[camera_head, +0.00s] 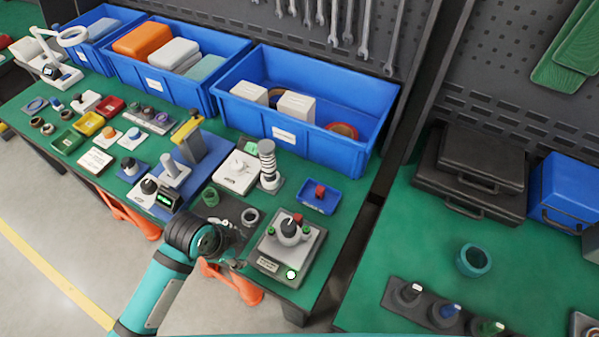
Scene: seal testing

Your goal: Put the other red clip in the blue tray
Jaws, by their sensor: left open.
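A small blue tray (310,208) sits on the green bench, with one red clip (320,190) inside it. Another small red piece (298,218), which looks like a red clip, shows at the top of the grey test device (290,234) with a black knob. My left gripper (236,245) is open, low over the bench just left of that device. It appears empty and apart from the red piece. Its fingers are small and dark, so their exact edges are hard to make out. My right gripper is not in view.
A dark mat with a grey ring (250,217) and a green ring (210,196) lies behind my left gripper. A spring post (267,165) stands left of the tray. Large blue bins (340,155) line the back. A gap separates the right bench (400,270).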

